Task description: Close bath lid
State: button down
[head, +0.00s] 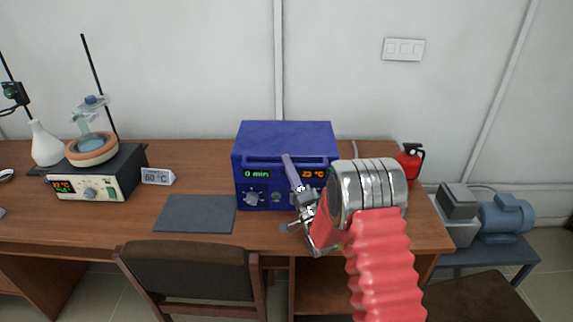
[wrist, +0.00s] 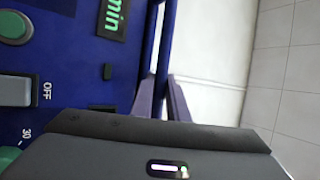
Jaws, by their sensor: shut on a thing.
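The bath is a blue box (head: 262,186) on the wooden desk, with a "0 min" display and a red temperature display. Its blue lid (head: 285,138) lies across the top and looks flat; I cannot tell whether a small gap is left under it. A blue bar handle (head: 262,163) runs along the front upper edge. My gripper (head: 288,160) reaches it from the front. In the wrist view my gripper's purple fingers (wrist: 163,96) are on either side of the handle bar (wrist: 162,50), shut on it. My arm hides part of the bath's right front.
A dark mat (head: 195,213) lies left of the bath, beside a "60 °C" sign (head: 157,177) and a heating unit with a flask (head: 95,172). A red extinguisher (head: 410,163) is to the right. A chair (head: 190,270) stands in front of the desk.

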jog(key=shift+f, duration=0.45)
jog(key=shift+s+f, duration=0.1)
jog(key=shift+f, duration=0.15)
jog(key=c, duration=1.7)
grip_release()
jog(key=shift+r, duration=0.1)
jog(key=shift+r, duration=0.15)
